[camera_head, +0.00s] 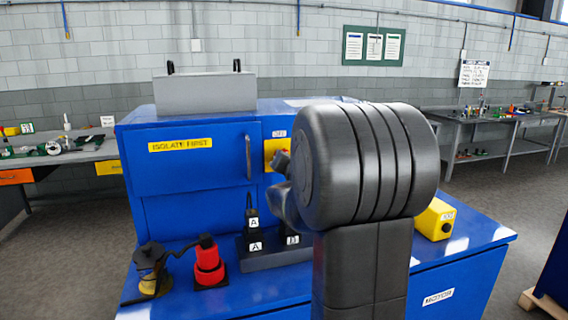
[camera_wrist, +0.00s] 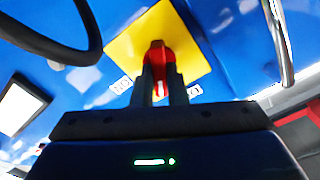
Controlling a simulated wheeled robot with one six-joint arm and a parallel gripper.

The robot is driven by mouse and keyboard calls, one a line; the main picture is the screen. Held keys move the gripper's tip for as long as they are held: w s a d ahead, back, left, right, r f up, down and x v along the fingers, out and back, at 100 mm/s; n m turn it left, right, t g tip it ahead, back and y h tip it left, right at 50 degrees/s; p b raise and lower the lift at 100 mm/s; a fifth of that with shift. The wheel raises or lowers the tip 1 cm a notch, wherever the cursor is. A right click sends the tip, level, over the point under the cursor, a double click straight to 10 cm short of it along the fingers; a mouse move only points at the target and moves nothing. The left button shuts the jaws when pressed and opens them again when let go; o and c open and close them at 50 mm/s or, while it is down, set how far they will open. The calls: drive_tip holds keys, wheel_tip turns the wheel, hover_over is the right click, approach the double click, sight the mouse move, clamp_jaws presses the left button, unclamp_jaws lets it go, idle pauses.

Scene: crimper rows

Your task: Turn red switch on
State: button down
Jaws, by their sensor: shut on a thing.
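The red switch (camera_wrist: 157,50) sits on a yellow plate (camera_wrist: 128,45) on a blue cabinet face in the wrist view. My gripper (camera_wrist: 159,76) has its two dark fingers on either side of the red handle, shut on it. The handle lies roughly along the fingers in that view. In the head view the yellow plate (camera_head: 270,148) shows at the cabinet's right part. My arm hides most of the switch and the fingertips there.
The blue cabinet (camera_head: 190,180) carries an "ISOLATE FIRST" label and a vertical metal handle (camera_head: 248,158) left of the plate. On the ledge stand a red plug (camera_head: 208,262), a black and yellow connector (camera_head: 150,270) and black sockets (camera_head: 256,240). A yellow box (camera_head: 434,220) is at right.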

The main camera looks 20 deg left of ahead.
drive_tip(key=m, duration=0.7)
drive_tip(key=m+p, duration=0.1)
drive_tip(key=m, duration=0.3)
drive_tip(key=shift+w+d+f+m, duration=0.1)
drive_tip(key=shift+f+m, duration=0.2)
idle(0.4)
drive_tip(key=c, duration=1.4)
unclamp_jaws()
drive_tip(key=shift+c, duration=0.2)
drive_tip(key=shift+d, duration=0.1)
drive_tip(key=b+v, duration=0.2)
drive_tip(key=v, duration=1.1)
drive_tip(key=shift+s+d+b, duration=0.2)
drive_tip(key=shift+s+b, duration=0.15)
drive_tip(key=shift+w+a, duration=0.1)
drive_tip(key=shift+w, duration=0.05)
